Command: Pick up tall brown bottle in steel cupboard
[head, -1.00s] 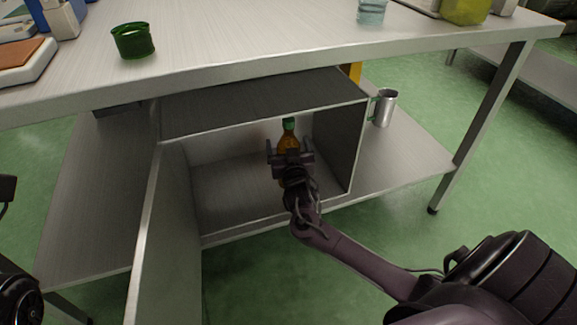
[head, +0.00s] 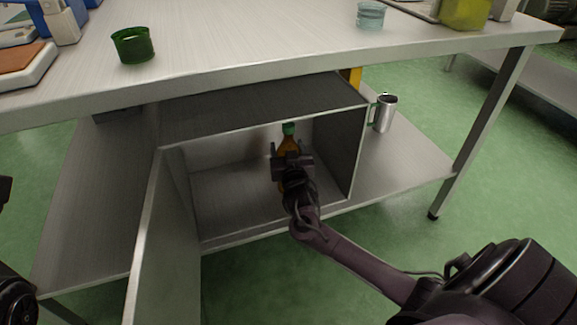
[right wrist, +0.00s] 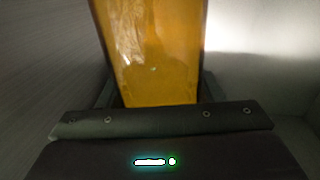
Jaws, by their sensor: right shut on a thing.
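The tall brown bottle (head: 288,145) with a green cap stands inside the open steel cupboard (head: 265,101), which sits on the shelf under the table. My right gripper (head: 289,152) reaches in through the open front and is shut on the bottle. In the right wrist view the amber bottle (right wrist: 155,50) fills the space between the fingers; its top is out of that picture. In the head view the gripper hides the bottle's lower part, so I cannot tell whether its base touches the cupboard floor. My left gripper is not in view; only a bit of that arm shows at the left edge.
The cupboard door (head: 168,240) hangs open at the left. A steel mug (head: 385,114) stands on the shelf right of the cupboard. The tabletop (head: 250,45) overhangs above, with a green cup (head: 132,45) and a glass (head: 370,15). The cupboard floor beside the bottle is clear.

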